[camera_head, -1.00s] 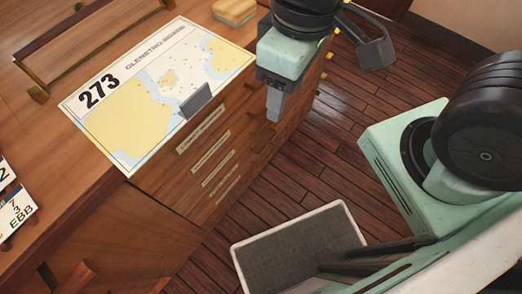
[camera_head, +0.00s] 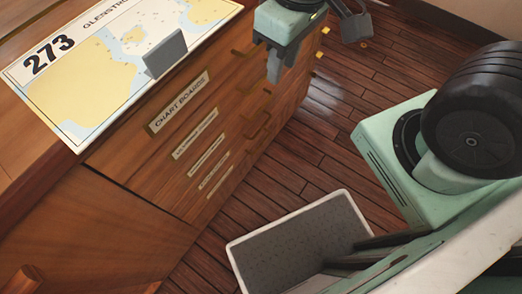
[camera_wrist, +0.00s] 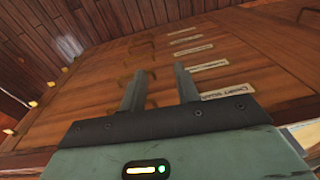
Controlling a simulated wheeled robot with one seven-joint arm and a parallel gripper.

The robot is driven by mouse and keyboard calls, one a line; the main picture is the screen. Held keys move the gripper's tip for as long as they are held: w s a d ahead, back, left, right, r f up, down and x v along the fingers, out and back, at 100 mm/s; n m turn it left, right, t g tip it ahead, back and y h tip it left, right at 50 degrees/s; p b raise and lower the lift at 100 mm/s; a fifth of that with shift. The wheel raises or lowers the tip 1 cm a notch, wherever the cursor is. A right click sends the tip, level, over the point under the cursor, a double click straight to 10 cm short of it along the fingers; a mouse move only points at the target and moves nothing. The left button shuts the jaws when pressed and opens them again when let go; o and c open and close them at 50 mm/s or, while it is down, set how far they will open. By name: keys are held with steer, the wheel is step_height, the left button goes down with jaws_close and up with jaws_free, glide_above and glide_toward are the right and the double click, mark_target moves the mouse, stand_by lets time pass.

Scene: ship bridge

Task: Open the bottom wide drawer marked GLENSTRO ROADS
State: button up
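The wooden chest front shows a stack of wide drawers with pale label plates; the top plate reads CHART BOARD (camera_head: 179,103). The lower plates are too small to read. The lowest drawer label (camera_wrist: 182,28) shows far up in the wrist view, and all drawers look shut. Handles (camera_head: 262,127) stick out from the fronts to the right of the labels. My gripper (camera_head: 274,68) hangs in front of the upper drawers, fingers down. In the wrist view its two fingers (camera_wrist: 160,85) stand apart with nothing between them, over the drawer fronts and handles.
A chart marked 273 (camera_head: 85,70) lies on the chest top, with a grey plate (camera_head: 165,54) at its edge. A grey-lined tray (camera_head: 290,250) sits low in front, near my base. Small yellow pieces show at the chest's far end.

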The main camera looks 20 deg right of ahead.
steer(key=w+d+f+m+g+b, duration=0.1)
steer(key=w+d+f+m+b, duration=0.3)
steer(key=f+b, duration=0.65)
steer(key=w+d+f+m+b, duration=0.2)
steer(key=d+f+m+b, duration=0.2)
steer(key=d+f+b, duration=0.7)
steer(key=w+d+f+m+g+b, duration=0.15)
steer(key=f+m+b, duration=0.35)
steer(key=f, duration=1.1)
steer(key=m+t+y+b, duration=0.2)
steer(key=m+t+y, duration=0.5)
steer(key=m+y, duration=1.7)
glide_toward(261, 143)
steer(key=shift+w+a+r+m+h+b, duration=0.25)
steer(key=shift+a+r+m+h+b, duration=0.6)
steer(key=shift+a, duration=0.45)
steer(key=shift+w+a+r+m+h+b, duration=0.3)
steer(key=shift+a+r+m+h+b, duration=0.2)
steer(key=shift+a+r+m+h, duration=0.6)
steer(key=shift+w+a+r+m+h+b, duration=0.25)
steer(key=shift+a+r+m+h+b, duration=0.65)
steer(key=shift+a, duration=0.6)
steer(key=shift+f, duration=0.1)
